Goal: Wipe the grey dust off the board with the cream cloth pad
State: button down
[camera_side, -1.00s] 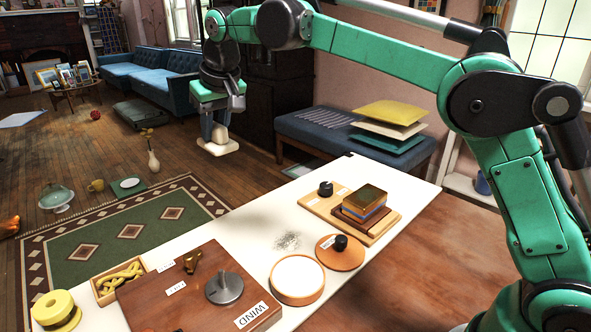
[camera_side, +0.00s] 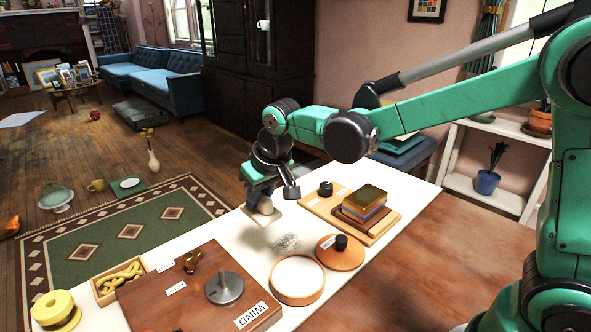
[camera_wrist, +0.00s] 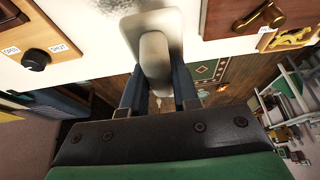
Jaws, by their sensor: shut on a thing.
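The cream cloth pad (camera_side: 262,213) has a rounded grip on a flat plate. My gripper (camera_side: 262,194) is shut on that grip. The pad appears to be a little above the white board (camera_side: 233,232), up and left of the dust in the side view; whether it touches is hard to tell. The grey dust (camera_side: 287,242) is a small speckled patch on the board.
A round white-topped wooden dish (camera_side: 297,277) and an orange disc with a black knob (camera_side: 335,254) are close to the dust. A wooden base with stacked blocks (camera_side: 364,203) stands at the right. A brown box with a grey dial (camera_side: 224,288) is at the lower left.

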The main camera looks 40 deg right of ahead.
jog(key=shift+s+d+f, duration=0.15)
jog(key=shift+s+f, duration=0.55)
jog(key=shift+f, duration=2.85)
notch_tip(320, 180, down, 2)
jog(key=shift+f, duration=0.1)
jog(key=shift+d+r, duration=0.2)
jog(key=shift+d, duration=1)
jog(key=shift+d+f, duration=0.1)
jog(key=shift+d, duration=3.65)
jog(key=shift+a, duration=4.8)
jog(key=shift+w+a, duration=0.2)
jog(key=d, duration=0.3)
jog(key=shift+d, duration=3.5)
jog(key=shift+a, duration=5)
jog(key=shift+r, duration=4.05)
